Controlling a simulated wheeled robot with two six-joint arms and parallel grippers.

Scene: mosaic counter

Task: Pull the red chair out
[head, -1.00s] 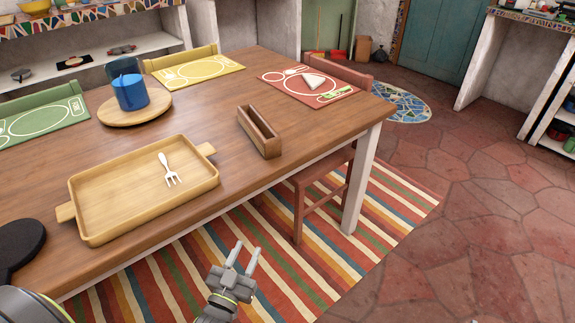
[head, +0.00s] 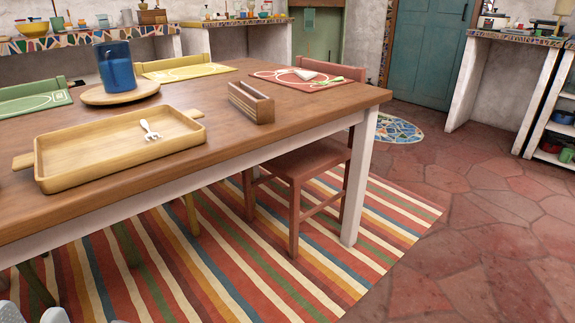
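The red chair stands upright, tucked in at the far right end of the wooden table (head: 190,115). Its seat (head: 305,160) and legs show under the tabletop, beside a white table leg (head: 360,180). The top of its backrest (head: 332,69) shows above the far table edge, and the tabletop hides the part between. Grey tips, seemingly of my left gripper (head: 32,313), just enter at the bottom left corner, far from the chair. Most of that gripper is cut off. My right gripper is not in view.
A striped rug (head: 230,260) lies under the table and chair. Bare tile floor (head: 470,230) is open to the right, with a round mosaic (head: 398,130) behind. A shelf unit (head: 550,120) stands far right.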

